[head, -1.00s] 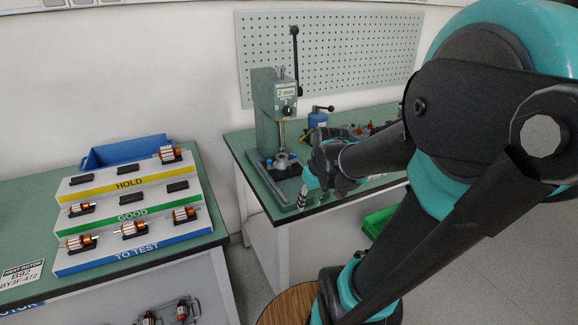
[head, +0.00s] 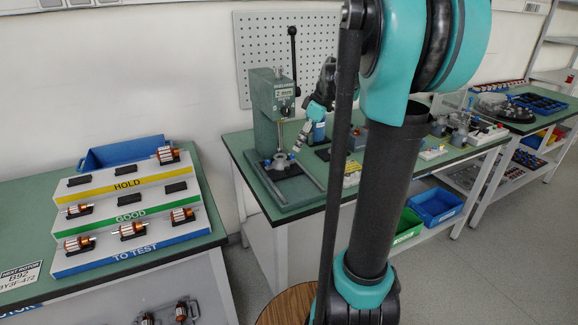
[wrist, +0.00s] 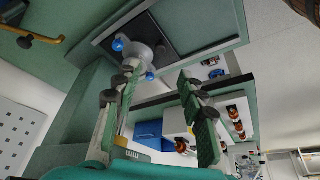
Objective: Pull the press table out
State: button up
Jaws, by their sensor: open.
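The green arbor press (head: 268,105) stands on the green bench with its black lever up. Its press table (head: 279,163), a grey round fixture with blue knobs, sits low under the ram, between two rails running toward the bench's front edge. My gripper (head: 299,142) is just right of the ram, a little above the table. In the wrist view my gripper (wrist: 160,82) is open, with nothing seen between its fingers. There the round fixture (wrist: 140,57) with its blue knobs shows beyond the left finger, which partly covers it. I cannot tell whether they touch.
A rack (head: 128,215) marked HOLD, GOOD and TO TEST holds several rotors on the left bench. Small parts and a blue device (head: 318,132) stand right of the press. A perforated panel (head: 322,50) is on the wall behind. Floor shows between the benches.

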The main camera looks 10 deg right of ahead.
aim_at(288, 168)
jog(key=x, duration=1.1)
jog(key=shift+a+f, duration=0.1)
jog(key=shift+f, duration=0.3)
jog(key=shift+c, duration=0.6)
grip_shut()
